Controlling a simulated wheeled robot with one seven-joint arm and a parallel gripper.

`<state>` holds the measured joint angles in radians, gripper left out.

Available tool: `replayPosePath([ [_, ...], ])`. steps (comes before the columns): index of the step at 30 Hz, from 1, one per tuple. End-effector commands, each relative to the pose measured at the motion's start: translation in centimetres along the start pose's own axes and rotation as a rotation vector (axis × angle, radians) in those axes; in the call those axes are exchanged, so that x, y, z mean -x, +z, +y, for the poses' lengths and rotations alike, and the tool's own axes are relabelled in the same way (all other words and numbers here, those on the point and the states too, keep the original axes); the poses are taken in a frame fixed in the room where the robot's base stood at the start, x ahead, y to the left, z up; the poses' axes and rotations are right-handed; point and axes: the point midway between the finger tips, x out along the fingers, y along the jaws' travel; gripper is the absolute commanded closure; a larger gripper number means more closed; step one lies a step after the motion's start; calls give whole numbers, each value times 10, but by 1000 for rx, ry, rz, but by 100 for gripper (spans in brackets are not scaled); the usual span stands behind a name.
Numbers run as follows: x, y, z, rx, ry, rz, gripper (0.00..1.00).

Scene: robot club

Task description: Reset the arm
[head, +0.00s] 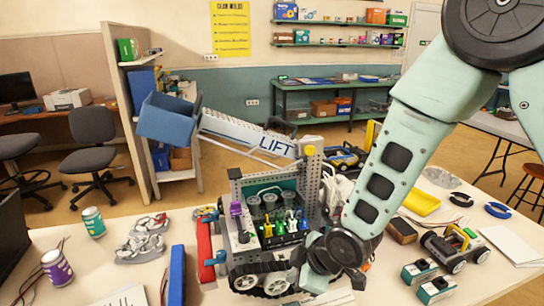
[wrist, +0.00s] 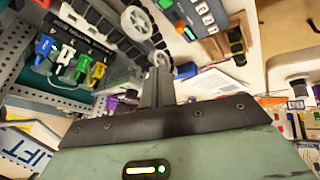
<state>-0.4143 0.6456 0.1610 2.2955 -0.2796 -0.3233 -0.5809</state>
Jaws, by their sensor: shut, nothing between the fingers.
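My arm (head: 385,165) comes down from the upper right of the head view and bends at a dark joint low beside the club robot (head: 268,225). My gripper (wrist: 158,80) shows in the wrist view with its two fingers together and nothing between them. The club robot has a grey perforated frame, white wheels and several coloured plugs. In the wrist view its plugs (wrist: 62,58) and wheels are left of and beyond the fingers. I cannot tell whether the gripper touches anything. The gripper's tips are hard to make out in the head view.
The blue bin and LIFT arm (head: 245,132) rise behind the club robot. A small wheeled robot (head: 455,245), a yellow tray (head: 420,202) and a dark block (head: 401,230) lie right of my arm. Cans (head: 57,267) and grey parts (head: 141,243) are on the left.

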Motion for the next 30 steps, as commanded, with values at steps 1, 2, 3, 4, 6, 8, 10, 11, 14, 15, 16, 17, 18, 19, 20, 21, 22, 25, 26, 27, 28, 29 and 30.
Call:
replayPosePath([
  [1,23,-5,-3,-55,-6,-31,100],
  [2,35,-6,-7,-94,-14,-55,100],
  [3,52,-6,-12,-144,-25,-88,100],
  [4,64,-6,-18,-182,-34,-113,100],
  [6,93,-4,-31,-270,-51,-173,100],
  [8,118,-1,-45,-344,-65,-224,100],
  [10,147,4,-63,-429,-80,-284,100],
  [11,159,6,-70,-462,-84,-308,100],
  [14,192,15,-96,-564,-99,-387,100],
  [15,203,18,-105,-597,-102,-413,100],
  [16,210,21,-111,-619,-105,-431,100],
  [17,216,23,-116,-638,-107,-448,100],
  [18,224,26,-122,-661,-109,-466,100],
  [19,228,27,-126,-674,-111,-477,100],
  [20,231,28,-129,-684,-112,-487,100],
  [21,234,30,-132,-695,-113,-497,100],
  [22,236,31,-134,-701,-114,-503,100],
  [25,238,32,-136,-709,-115,-510,100],
  [26,238,32,-136,-709,-116,-511,100],
  [27,238,32,-136,-709,-116,-511,100],
  [28,238,32,-136,-708,-116,-510,100],
  [29,238,32,-136,-708,-116,-510,100],
  [30,238,32,-136,-708,-116,-510,100],
])
